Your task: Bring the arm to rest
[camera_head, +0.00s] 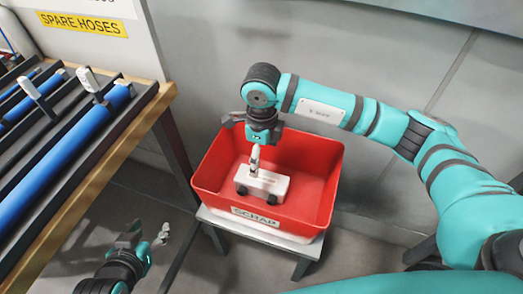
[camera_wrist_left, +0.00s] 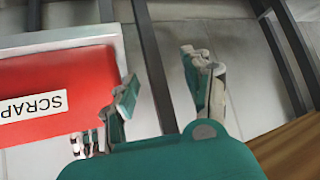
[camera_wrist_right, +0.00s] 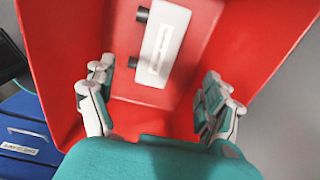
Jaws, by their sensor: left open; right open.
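My right gripper (camera_head: 258,150) is over the red bin (camera_head: 318,185) marked SCRAP, pointing down. In the right wrist view its fingers (camera_wrist_right: 157,95) are spread apart with nothing between them. A white block with dark round knobs (camera_head: 266,184) lies inside the bin, below and apart from the fingers; it also shows in the right wrist view (camera_wrist_right: 163,45). My left gripper (camera_head: 147,236) is low at the lower left, between the bench and the bin. In the left wrist view its fingers (camera_wrist_left: 164,88) are apart and empty.
The bin stands on a small grey table (camera_head: 212,217) near a grey wall. At left is a wooden-edged bench (camera_head: 75,195) with blue hoses (camera_head: 68,150) in a dark rack, under a yellow SPARE HOSES sign (camera_head: 84,24). Floor shows between bench and table.

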